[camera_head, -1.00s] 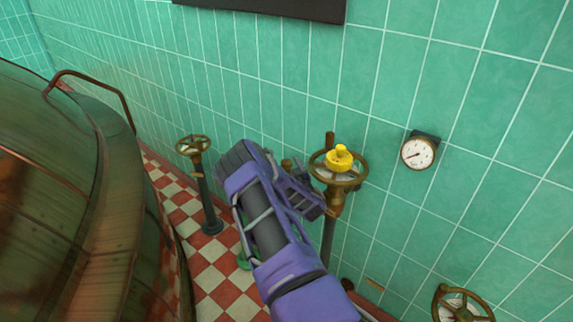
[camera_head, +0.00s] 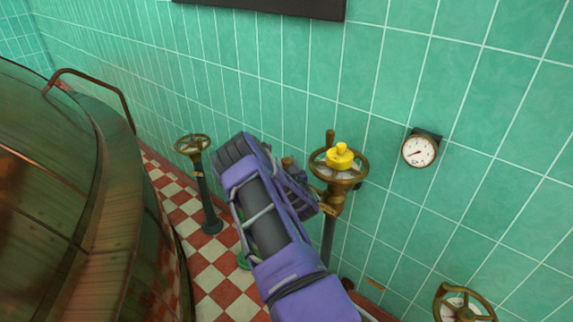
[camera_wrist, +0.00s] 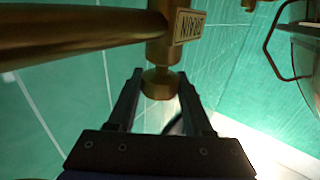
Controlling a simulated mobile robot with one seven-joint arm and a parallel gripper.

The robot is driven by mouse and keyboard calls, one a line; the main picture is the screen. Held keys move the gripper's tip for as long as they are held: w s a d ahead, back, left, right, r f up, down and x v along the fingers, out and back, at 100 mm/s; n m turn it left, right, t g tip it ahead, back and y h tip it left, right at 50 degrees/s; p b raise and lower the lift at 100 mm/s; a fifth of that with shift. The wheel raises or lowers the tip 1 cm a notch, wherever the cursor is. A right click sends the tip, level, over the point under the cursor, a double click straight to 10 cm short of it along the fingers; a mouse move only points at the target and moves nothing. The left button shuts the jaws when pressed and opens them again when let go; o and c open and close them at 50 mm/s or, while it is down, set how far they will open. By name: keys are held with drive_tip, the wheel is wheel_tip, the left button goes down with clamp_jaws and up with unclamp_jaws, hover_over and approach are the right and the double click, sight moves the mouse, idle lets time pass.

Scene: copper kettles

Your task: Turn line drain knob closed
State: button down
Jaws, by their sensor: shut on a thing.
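The line drain knob (camera_wrist: 160,84) is a small brass knob below a thick brass pipe in the wrist view. A plate (camera_wrist: 189,26) beside it on the brass body reads DRAIN, turned over in the picture. My gripper (camera_wrist: 160,76) has one dark finger on each side of the knob and is shut on it. In the head view my purple wrist and gripper (camera_head: 298,188) are just left of the yellow-topped valve post, and the knob and fingertips are hidden there.
A brass handwheel valve with a yellow top (camera_head: 339,158) stands close right of my gripper. Another handwheel post (camera_head: 193,146) stands behind left. A large copper kettle (camera_head: 70,210) fills the left. A gauge (camera_head: 418,151) and another handwheel (camera_head: 461,305) are at the right, by the tiled wall.

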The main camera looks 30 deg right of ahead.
drive_tip(key=shift+m+g+h+b, duration=0.4)
drive_tip(key=shift+m+h+b, duration=0.35)
drive_tip(key=shift+h, duration=0.35)
drive_tip(key=shift+m+h, duration=0.25)
drive_tip(key=shift+h, duration=0.15)
drive_tip(key=shift+c, duration=1.5)
unclamp_jaws()
drive_tip(key=shift+s, duration=0.1)
drive_tip(key=v, duration=1.7)
drive_tip(key=shift+r, duration=0.3)
